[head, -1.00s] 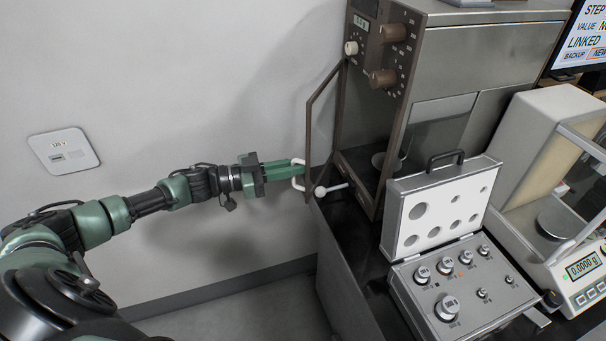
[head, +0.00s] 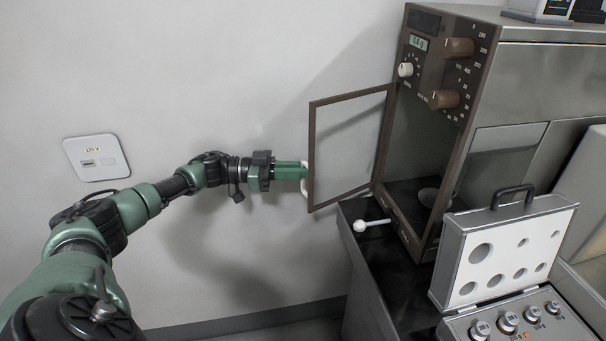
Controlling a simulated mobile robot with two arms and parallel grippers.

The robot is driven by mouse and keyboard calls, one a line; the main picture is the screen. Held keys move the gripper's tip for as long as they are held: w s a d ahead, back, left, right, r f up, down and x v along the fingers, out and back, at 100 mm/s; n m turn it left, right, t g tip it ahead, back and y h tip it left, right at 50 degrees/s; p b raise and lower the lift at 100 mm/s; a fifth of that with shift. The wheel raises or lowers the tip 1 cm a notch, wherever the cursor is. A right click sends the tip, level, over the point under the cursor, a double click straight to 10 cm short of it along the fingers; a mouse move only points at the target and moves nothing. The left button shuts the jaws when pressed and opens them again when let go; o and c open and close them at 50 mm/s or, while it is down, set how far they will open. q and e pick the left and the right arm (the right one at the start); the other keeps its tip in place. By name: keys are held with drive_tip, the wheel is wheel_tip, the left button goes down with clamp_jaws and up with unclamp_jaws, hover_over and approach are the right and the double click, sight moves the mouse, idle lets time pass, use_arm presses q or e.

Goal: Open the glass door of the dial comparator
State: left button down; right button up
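The dial comparator (head: 470,110) is a tall metal cabinet with a brown front, knobs and a small display. Its brown-framed glass door (head: 349,143) is swung out to the left on its right-hand hinge side, leaving the front opening clear. A round pan (head: 428,198) shows inside. My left gripper (head: 303,172) is at the white handle (head: 304,189) on the door's free edge, its green fingers closed around it. The fingertips are partly hidden by the handle and frame. My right gripper is not in view.
A white ball-ended lever (head: 362,225) sticks out from the comparator's base on the dark table (head: 368,210). An open case of weights (head: 462,300) stands to the right. The space before the opening is free.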

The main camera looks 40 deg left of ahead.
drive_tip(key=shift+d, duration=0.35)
use_arm(q)
drive_tip(key=c, duration=1.5)
unclamp_jaws()
drive_tip(key=shift+f, duration=0.1)
drive_tip(key=shift+w+d, duration=0.1)
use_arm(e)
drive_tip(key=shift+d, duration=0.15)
